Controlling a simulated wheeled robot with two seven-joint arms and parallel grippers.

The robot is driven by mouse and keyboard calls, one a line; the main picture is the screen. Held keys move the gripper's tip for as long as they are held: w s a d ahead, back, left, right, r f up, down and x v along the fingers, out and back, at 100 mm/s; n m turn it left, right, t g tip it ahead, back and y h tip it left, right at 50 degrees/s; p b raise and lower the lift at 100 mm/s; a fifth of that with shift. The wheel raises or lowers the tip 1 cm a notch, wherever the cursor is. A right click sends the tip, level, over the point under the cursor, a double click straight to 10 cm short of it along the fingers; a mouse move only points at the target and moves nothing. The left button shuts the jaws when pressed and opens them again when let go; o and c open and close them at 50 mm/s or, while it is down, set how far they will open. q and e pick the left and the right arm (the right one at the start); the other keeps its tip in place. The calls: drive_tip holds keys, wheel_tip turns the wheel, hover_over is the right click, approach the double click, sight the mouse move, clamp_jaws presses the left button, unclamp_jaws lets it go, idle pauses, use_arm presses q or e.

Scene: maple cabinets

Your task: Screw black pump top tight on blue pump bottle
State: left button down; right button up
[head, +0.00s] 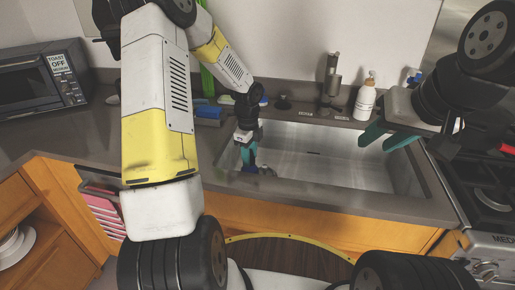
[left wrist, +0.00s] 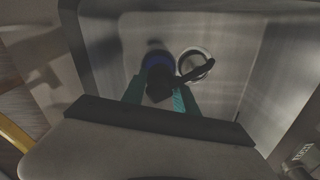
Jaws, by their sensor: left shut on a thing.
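My left gripper (head: 249,160) reaches down into the left end of the sink (head: 375,175). In the left wrist view its two teal fingers are closed around the black pump top (left wrist: 160,86), whose dark spout points right. The blue pump bottle (left wrist: 155,60) shows as a round blue shape just beyond the pump top, and as a small blue patch (head: 249,169) below the fingers in the head view. Whether the thread is tight cannot be seen. My right gripper (head: 375,145) is open and empty above the right part of the sink.
A faucet (head: 331,80) and a white soap bottle (head: 366,98) stand behind the sink. A stove (head: 490,190) is at right, a toaster oven (head: 35,82) at left. The sink's middle is clear.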

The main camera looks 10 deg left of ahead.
use_arm(q)
drive_tip(key=shift+m, duration=0.3)
drive_tip(key=m, duration=0.5)
drive_tip(key=shift+f+m, duration=0.1)
drive_tip(key=shift+m, duration=0.3)
drive_tip(key=m, duration=0.6)
drive_tip(key=shift+a+f, duration=0.1)
drive_tip(key=shift+f, duration=0.05)
drive_tip(key=c, duration=0.9)
unclamp_jaws()
drive_tip(key=shift+o, duration=0.2)
